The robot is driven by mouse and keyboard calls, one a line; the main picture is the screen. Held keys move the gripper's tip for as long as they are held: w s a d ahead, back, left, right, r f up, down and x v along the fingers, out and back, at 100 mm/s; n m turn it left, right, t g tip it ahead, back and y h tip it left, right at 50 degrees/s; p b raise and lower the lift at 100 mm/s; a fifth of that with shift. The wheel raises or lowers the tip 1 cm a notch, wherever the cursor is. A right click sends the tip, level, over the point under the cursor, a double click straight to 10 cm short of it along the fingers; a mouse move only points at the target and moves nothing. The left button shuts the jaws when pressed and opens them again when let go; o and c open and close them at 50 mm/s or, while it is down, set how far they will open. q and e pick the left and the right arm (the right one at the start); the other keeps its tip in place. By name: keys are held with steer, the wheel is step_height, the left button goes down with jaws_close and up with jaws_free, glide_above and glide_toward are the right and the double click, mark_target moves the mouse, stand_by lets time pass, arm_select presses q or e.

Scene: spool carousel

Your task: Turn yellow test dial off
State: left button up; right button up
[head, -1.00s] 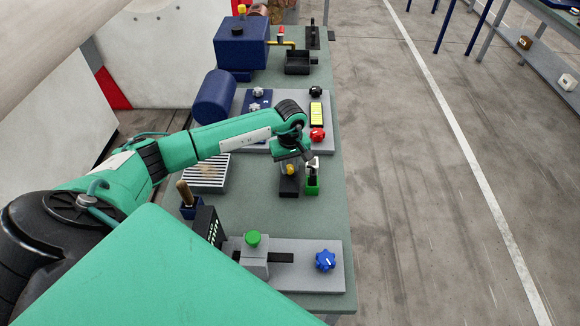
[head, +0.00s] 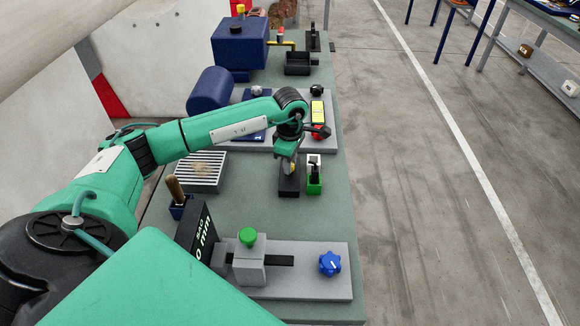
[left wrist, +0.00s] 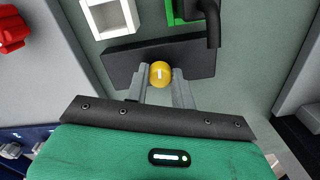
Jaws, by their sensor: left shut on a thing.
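The yellow test dial (left wrist: 160,74) is a small round knob with a white mark, on a black base plate (left wrist: 118,60) in the left wrist view. My left gripper (left wrist: 163,84) has its two grey fingers shut on the dial, one on each side. In the head view my left gripper (head: 290,166) reaches down over the black base (head: 289,187) and hides most of the dial. The white mark points roughly along the fingers in the wrist view. My right gripper does not show.
A green holder (head: 314,184) with a black part stands just right of the dial base. A red knob (left wrist: 12,30) and a white open box (left wrist: 110,16) are nearby. A grey fixture with a blue star knob (head: 330,263) lies in front, and a slotted grey tray (head: 203,170) to the left.

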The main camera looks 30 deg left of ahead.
arm_select(q)
steer(key=shift+n+b, duration=0.35)
steer(key=shift+n, duration=0.25)
steer(key=o, duration=1)
step_height(320, 180, up, 14)
steer(key=b, duration=0.3)
steer(key=shift+f, duration=0.1)
